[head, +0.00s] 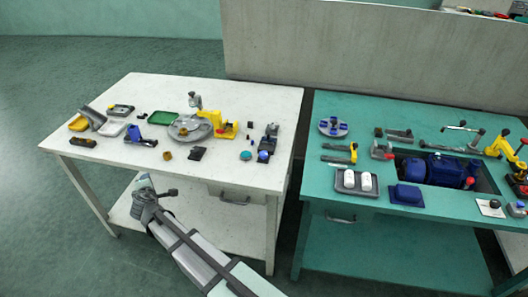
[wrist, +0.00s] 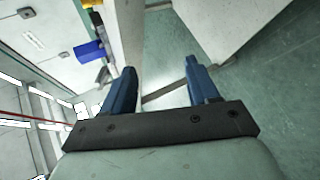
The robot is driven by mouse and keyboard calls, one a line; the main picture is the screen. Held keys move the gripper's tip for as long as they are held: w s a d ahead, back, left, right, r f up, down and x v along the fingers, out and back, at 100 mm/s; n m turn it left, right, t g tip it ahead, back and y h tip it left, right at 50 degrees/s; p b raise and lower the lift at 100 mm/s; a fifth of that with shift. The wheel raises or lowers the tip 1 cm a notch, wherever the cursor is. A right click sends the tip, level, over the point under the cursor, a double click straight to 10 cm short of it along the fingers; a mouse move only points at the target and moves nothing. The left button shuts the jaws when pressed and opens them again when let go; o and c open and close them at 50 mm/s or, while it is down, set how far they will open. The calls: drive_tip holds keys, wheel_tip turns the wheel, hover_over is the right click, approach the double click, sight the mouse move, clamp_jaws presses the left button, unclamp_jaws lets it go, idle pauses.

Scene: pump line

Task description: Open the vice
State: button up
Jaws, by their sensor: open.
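My gripper (wrist: 160,80) shows in the wrist view as two blue fingers spread apart, with nothing between them. In the head view my arm reaches up from the bottom, and its end is in front of the white table, below the tabletop. I cannot tell for sure which thing is the vice. A small dark block with a blue part (head: 266,146) at the right of the white table and a grey block with a red part (head: 382,150) on the green table could each be it. The gripper is apart from both.
The white table (head: 105,160) carries a round grey plate (head: 190,128), a green tray (head: 167,118) and a yellow device (head: 222,125). The green table (head: 340,195) holds a blue pump (head: 440,169) in a recess. A blue thing (wrist: 90,50) shows in the wrist view.

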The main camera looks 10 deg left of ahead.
wheel_tip(320, 180, up, 6)
drive_tip(key=a+m, duration=0.1)
wheel_tip(320, 180, up, 13)
drive_tip(key=m+g+h, duration=0.5)
drive_tip(key=m+g, duration=0.1)
drive_tip(key=m, duration=1.3)
hover_over(263, 153)
drive_tip(key=s+d, duration=0.3)
drive_tip(key=s, duration=0.2)
drive_tip(key=x, duration=1.3)
drive_tip(key=shift+a+f, duration=0.1)
drive_tip(key=shift+f, duration=0.35)
drive_tip(key=shift+s, duration=0.1)
drive_tip(key=c, duration=1)
